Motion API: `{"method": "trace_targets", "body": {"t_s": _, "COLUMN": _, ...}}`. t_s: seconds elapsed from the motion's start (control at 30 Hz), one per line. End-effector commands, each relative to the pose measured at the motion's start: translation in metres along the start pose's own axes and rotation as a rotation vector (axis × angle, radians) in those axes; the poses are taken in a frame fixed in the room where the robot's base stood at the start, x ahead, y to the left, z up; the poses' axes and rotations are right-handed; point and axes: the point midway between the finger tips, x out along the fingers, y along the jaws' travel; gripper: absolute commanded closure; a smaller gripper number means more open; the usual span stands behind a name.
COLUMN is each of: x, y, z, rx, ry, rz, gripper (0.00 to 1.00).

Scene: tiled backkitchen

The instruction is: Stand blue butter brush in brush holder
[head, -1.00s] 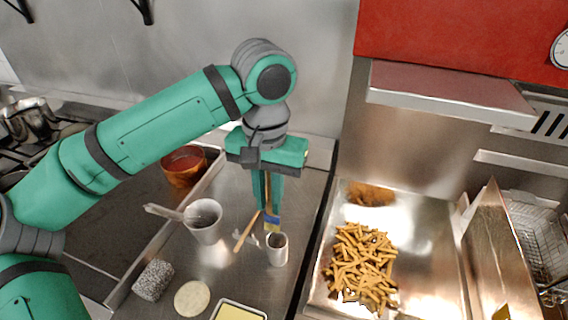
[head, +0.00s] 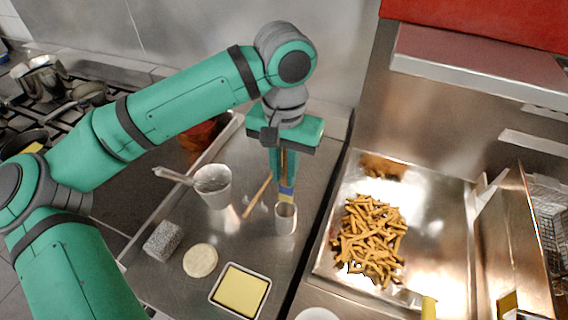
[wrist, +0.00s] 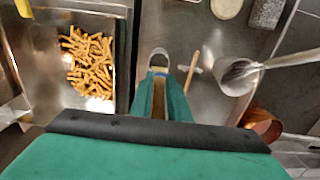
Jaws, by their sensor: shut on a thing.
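My gripper (head: 283,178) points down and is shut on the blue butter brush (head: 287,191). The brush hangs upright with its blue band and pale tip below the fingers. The brush holder (head: 286,220), a small metal cup, stands on the steel counter just below it. In the head view the brush tip overlaps the back of the holder's rim; I cannot tell whether it is inside. In the wrist view the holder (wrist: 159,56) shows just beyond the fingertips, with a bit of blue at its near edge.
A wooden-handled tool (head: 257,196) lies left of the holder. A white-lined pot (head: 213,187), grey block (head: 163,241), pale disc (head: 200,261) and yellow-filled tray (head: 240,291) stand further left and in front. A basin with fries (head: 370,240) is at right.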

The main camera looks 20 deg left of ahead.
Motion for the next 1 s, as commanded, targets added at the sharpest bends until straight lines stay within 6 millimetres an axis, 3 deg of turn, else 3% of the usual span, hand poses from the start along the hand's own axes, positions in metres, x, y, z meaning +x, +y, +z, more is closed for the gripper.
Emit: {"method": "trace_targets", "body": {"t_s": 1.0, "x": 0.069, "y": 0.001, "z": 0.000, "rx": 0.001, "ry": -0.001, "rz": 0.001, "gripper": 1.00}}
